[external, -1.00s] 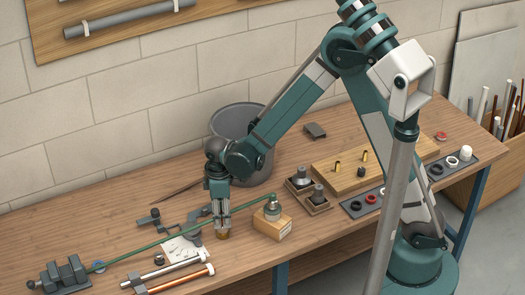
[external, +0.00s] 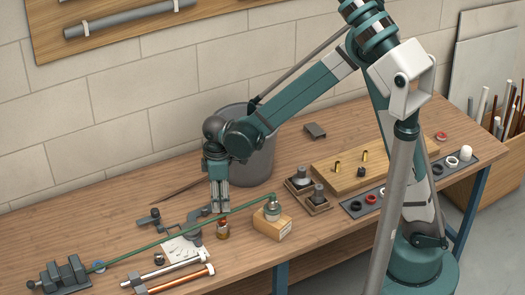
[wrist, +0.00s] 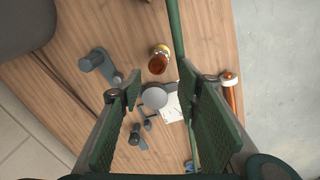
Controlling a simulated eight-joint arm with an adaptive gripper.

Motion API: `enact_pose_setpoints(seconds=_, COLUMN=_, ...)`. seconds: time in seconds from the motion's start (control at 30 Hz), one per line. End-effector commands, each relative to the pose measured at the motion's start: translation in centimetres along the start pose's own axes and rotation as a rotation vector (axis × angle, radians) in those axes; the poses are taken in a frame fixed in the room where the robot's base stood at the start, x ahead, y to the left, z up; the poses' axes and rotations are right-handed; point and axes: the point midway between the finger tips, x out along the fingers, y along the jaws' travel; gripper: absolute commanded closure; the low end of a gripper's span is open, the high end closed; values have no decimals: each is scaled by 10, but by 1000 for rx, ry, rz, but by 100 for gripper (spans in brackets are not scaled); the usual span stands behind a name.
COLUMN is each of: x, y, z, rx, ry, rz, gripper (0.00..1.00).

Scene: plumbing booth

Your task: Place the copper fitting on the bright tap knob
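The copper fitting (external: 223,222) stands on top of a bright brass-coloured piece (external: 222,235), which looks to be the tap knob. In the wrist view the copper fitting (wrist: 157,66) is reddish and round, with the brass rim (wrist: 163,49) showing beyond it. How snugly they seat cannot be told. My gripper (external: 218,208) is above them, pointing down and apart from the fitting. In the wrist view the fingers of my gripper (wrist: 160,105) are spread with nothing between the pads; a grey disc (wrist: 154,97) shows further below.
A long green rod (external: 150,242) runs from the grey vise (external: 65,274) past my gripper to the valve on a wooden block (external: 272,226). A grey bin (external: 262,160) stands behind. Pipes (external: 175,279) lie at the front edge. Grey fittings crowd the left.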

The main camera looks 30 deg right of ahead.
Motion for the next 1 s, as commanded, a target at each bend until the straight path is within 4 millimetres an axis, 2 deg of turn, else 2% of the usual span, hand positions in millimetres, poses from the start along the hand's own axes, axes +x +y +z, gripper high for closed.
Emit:
enact_pose_setpoints(seconds=0.2, x=-26, y=0, z=0, rx=0, ry=0, rz=0, gripper=66)
enact_pose_setpoints(seconds=0.4, x=-40, y=0, z=0, rx=0, ry=0, rz=0, gripper=66)
enact_pose_setpoints(seconds=1.0, x=-43, y=0, z=0, rx=0, ry=0, rz=0, gripper=66)
